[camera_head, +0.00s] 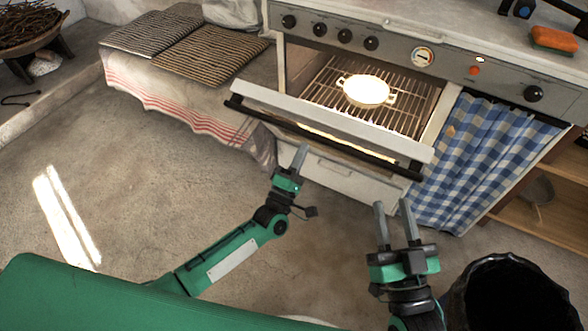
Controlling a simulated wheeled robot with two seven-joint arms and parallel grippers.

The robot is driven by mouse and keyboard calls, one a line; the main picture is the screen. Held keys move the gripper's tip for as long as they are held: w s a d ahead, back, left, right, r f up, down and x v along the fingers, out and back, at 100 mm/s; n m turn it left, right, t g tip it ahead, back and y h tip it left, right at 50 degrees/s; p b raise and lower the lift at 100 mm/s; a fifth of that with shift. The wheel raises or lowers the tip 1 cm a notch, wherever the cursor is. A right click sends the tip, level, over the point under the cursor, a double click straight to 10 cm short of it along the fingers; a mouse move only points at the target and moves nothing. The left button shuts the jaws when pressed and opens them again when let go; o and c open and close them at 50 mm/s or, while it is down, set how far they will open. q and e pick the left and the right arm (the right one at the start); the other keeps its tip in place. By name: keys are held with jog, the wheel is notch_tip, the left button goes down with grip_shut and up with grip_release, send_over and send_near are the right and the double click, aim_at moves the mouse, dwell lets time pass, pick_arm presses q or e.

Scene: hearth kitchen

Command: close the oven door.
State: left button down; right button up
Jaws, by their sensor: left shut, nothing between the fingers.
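The oven door (335,121) is partly open, tilted out from the front of the stove (400,54), with a dark handle bar along its outer side. Above it the lit oven cavity shows a wire rack (402,118) with a pale two-handled dish (366,91) on it. My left gripper (302,153) is shut and empty, pointing up at the door's outer face just below the handle bar; I cannot tell whether it touches. My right gripper (393,207) is open and empty, in front of the stove, below the door's right end.
A blue checked curtain (478,150) hangs right of the oven. A dark bin (460,290) stands at the lower right. A cloth-covered bench with striped mats (205,55) is left of the stove. An orange sponge (554,39) lies on the counter.

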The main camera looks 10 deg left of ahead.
pick_arm(q)
jog(key=shift+w+d+r, duration=0.15)
jog(key=shift+w+r, duration=0.1)
jog(key=shift+w, duration=0.25)
pick_arm(e)
jog(key=shift+d+r, duration=0.1)
jog(key=shift+r, duration=0.15)
pick_arm(q)
jog(key=shift+r, duration=0.1)
